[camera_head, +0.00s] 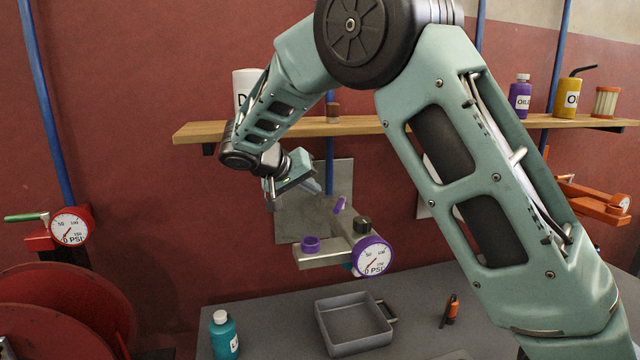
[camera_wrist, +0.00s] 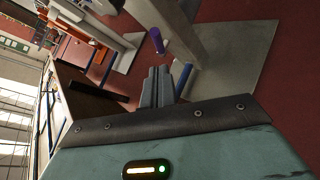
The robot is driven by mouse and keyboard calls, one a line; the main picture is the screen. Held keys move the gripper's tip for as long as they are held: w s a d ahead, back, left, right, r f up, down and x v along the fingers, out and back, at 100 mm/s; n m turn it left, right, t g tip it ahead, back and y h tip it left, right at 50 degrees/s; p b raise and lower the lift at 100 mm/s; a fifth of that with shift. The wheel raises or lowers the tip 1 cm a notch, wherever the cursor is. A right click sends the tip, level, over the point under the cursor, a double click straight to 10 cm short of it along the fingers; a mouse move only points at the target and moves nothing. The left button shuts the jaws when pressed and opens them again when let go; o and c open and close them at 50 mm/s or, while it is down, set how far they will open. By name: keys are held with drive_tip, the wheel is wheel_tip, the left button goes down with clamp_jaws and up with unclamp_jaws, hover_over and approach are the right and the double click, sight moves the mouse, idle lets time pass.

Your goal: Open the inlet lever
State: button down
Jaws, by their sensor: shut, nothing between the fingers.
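A grey metal fixture (camera_head: 322,256) on the wall carries a purple-rimmed gauge (camera_head: 373,257) reading 0 PSI, a purple ring (camera_head: 311,244) and a short purple lever (camera_head: 340,205) tilted upward. The purple lever also shows in the wrist view (camera_wrist: 157,40), beyond the fingertips. My gripper (camera_head: 308,187) is up and to the left of the lever, in front of the grey wall plate. It is shut and empty, its fingers close together in the wrist view (camera_wrist: 168,74). I see a gap between fingers and lever, but its depth is hard to judge.
A wooden shelf (camera_head: 200,132) with bottles runs above. A grey tray (camera_head: 352,325), a teal bottle (camera_head: 223,338) and an orange tool (camera_head: 451,308) are on the bench below. A red gauge unit (camera_head: 70,225) with a green lever (camera_head: 24,217) is at left.

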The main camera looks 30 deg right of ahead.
sight(340, 204)
drive_tip(key=p+x, duration=0.2)
drive_tip(key=x, duration=0.5)
drive_tip(key=shift+d+p, duration=0.2)
drive_tip(key=shift+p, duration=0.15)
drive_tip(key=shift+s+f+b, duration=0.1)
drive_tip(key=shift+f+b, duration=0.2)
drive_tip(key=shift+b, duration=0.55)
